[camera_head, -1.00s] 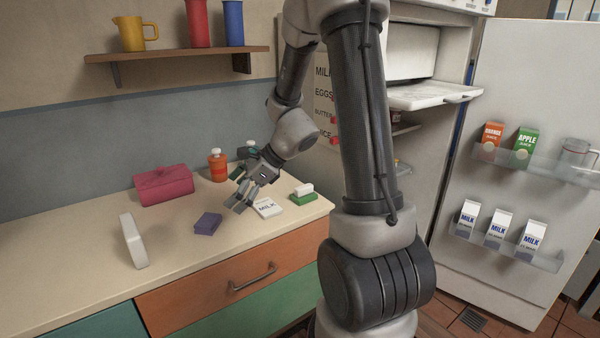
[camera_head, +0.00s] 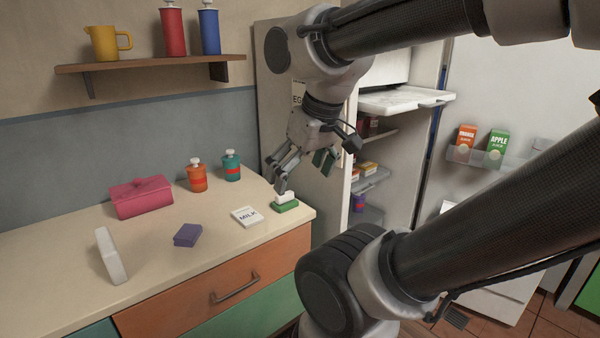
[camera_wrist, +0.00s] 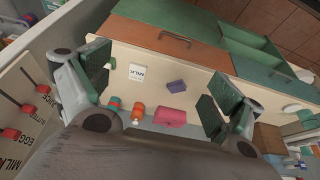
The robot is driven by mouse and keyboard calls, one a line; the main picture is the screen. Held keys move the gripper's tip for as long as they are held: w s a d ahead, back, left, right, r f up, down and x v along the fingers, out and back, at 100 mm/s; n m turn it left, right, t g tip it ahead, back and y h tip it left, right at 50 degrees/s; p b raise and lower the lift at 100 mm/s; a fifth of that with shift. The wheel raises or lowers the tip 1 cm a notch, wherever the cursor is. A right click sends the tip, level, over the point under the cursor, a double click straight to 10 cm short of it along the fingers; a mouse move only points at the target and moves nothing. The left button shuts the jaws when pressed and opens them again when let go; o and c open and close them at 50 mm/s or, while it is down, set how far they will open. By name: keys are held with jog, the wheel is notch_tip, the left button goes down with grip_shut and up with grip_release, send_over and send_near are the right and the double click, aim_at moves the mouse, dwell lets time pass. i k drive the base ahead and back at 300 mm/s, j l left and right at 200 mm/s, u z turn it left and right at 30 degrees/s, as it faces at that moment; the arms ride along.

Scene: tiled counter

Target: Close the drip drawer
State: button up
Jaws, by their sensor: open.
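The drip drawer appears to be the white tray (camera_head: 405,100) that sticks out of the open fridge below its freezer compartment. It is pulled forward past the fridge's front. My gripper (camera_head: 302,170) is open and empty, left of the fridge and over the counter's right end, near a green and white block (camera_head: 285,203). It points down and is apart from the tray. In the wrist view my gripper (camera_wrist: 155,92) has its fingers spread with nothing between them at close range. The tray is not clear in the wrist view.
The fridge door (camera_head: 540,100) stands open at right, with juice cartons on its shelf. My arm covers much of the lower door. The counter (camera_head: 60,280) holds a pink box, a purple block, a milk packet and bottles. A wall shelf (camera_head: 150,65) hangs above.

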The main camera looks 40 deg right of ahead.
aim_at(385, 100)
jog(key=z, duration=1.85)
jog(key=i+l, duration=0.45)
